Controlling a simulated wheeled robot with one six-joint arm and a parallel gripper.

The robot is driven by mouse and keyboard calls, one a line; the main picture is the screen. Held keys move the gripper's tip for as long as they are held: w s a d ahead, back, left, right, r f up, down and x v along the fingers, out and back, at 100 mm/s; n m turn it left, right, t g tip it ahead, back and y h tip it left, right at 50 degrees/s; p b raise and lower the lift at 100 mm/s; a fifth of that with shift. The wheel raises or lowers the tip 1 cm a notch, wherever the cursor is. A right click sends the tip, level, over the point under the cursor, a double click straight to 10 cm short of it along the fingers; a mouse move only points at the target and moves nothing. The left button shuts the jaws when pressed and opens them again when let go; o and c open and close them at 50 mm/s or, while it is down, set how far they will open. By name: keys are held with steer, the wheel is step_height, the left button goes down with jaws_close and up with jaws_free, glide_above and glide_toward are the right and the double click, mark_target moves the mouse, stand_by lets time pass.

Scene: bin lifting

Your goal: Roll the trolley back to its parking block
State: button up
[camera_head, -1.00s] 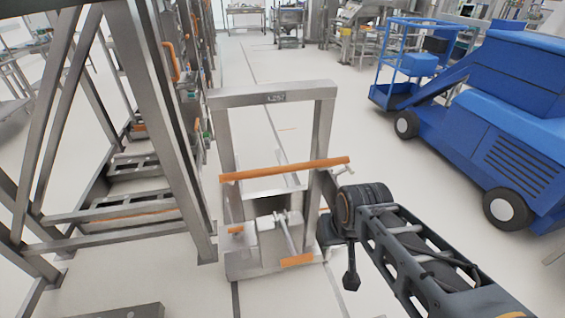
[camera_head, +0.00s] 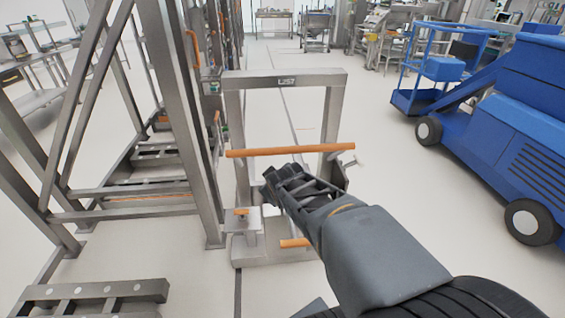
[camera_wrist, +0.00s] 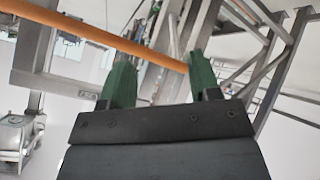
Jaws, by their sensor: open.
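The trolley appears to be the steel upright frame (camera_head: 285,78) with a label plate on top, an orange crossbar (camera_head: 290,150) and a low base. My arm reaches in from the lower right and covers part of the base. In the wrist view, my gripper (camera_wrist: 160,75) is open, with two green fingers apart and nothing clearly held. The orange bar (camera_wrist: 85,35) slopes across the wrist view by the fingertips; I cannot tell whether they touch. A low grey block-like frame (camera_head: 95,293) lies on the floor at lower left; I cannot tell if it is the parking block.
A tall steel rack (camera_head: 180,110) with slanted posts stands close on the left. A blue wheeled vehicle (camera_head: 500,130) stands on the right. Pale floor is clear between trolley and vehicle. Benches and machines line the back.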

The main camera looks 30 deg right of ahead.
steer(key=w+d+f+n+t+h+b, duration=0.1)
steer(key=w+d+f+n+t+b, duration=0.15)
steer(key=d, duration=0.25)
steer(key=w+d+f+n+t+h+b, duration=0.1)
steer(key=w+d+n+t+b, duration=0.1)
steer(key=d+n+t+b, duration=0.3)
steer(key=n+t+y+b, duration=0.3)
steer(key=n+y+b, duration=0.1)
steer(key=n, duration=0.3)
glide_toward(294, 153)
steer(key=shift+n+t, duration=0.25)
steer(key=shift+n, duration=0.1)
steer(key=w, duration=0.3)
steer(key=w+r, duration=0.1)
steer(key=w, duration=0.3)
steer(key=w+d+p, duration=0.1)
steer(key=w, duration=0.3)
steer(key=shift+w+r, duration=0.1)
steer(key=shift+r, duration=0.25)
jaws_close()
